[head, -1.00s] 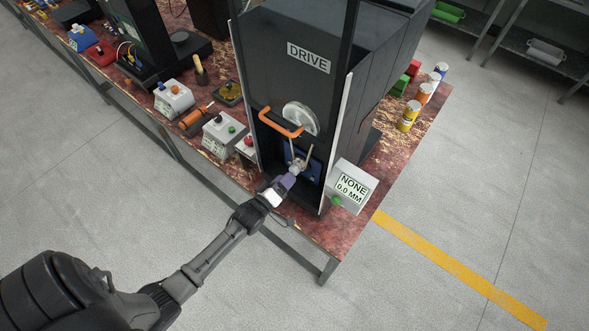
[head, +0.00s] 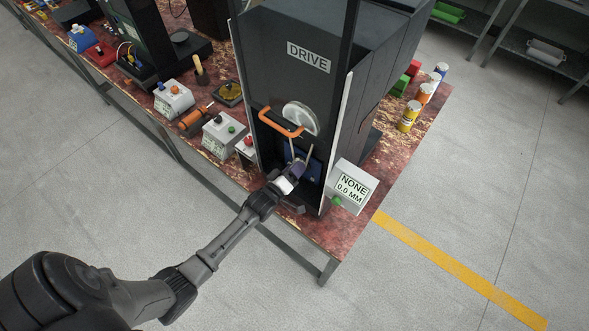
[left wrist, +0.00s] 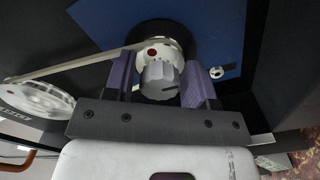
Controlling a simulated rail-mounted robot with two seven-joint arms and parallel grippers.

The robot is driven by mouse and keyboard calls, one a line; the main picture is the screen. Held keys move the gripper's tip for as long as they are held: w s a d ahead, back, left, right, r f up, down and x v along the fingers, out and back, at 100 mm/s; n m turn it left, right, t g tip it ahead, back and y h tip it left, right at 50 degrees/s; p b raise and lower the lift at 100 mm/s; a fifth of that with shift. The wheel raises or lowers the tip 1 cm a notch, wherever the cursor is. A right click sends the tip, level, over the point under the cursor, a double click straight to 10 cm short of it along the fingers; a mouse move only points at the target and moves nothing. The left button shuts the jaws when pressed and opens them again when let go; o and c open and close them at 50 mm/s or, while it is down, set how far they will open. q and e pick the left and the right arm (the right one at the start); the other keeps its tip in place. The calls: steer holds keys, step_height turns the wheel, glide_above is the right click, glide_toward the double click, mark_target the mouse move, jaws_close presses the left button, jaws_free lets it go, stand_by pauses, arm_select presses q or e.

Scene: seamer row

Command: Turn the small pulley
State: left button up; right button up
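The small pulley (left wrist: 168,49) is white with a red dot, and a grey knob (left wrist: 158,80) with a dark mark sticks out from its front. A pale belt (left wrist: 80,67) runs from it to the large white pulley (left wrist: 35,100), which also shows in the head view (head: 301,117). My left gripper (left wrist: 158,66) is open, its two purple fingers on either side of the knob, with a narrow gap at the left finger; contact at the right finger is unclear. In the head view my left gripper (head: 295,173) hides most of the small pulley. My right gripper is not in view.
The DRIVE cabinet (head: 270,50) encloses the pulleys, with an orange handle (head: 280,123) above and side walls close by. A readout box (head: 352,185) showing NONE 0.0 MM stands to the right. Button boxes (head: 224,135) stand to the left on the bench.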

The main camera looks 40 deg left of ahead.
arm_select(q)
steer(key=c, duration=0.3)
steer(key=shift+c, duration=0.2)
steer(key=shift+m, duration=0.4)
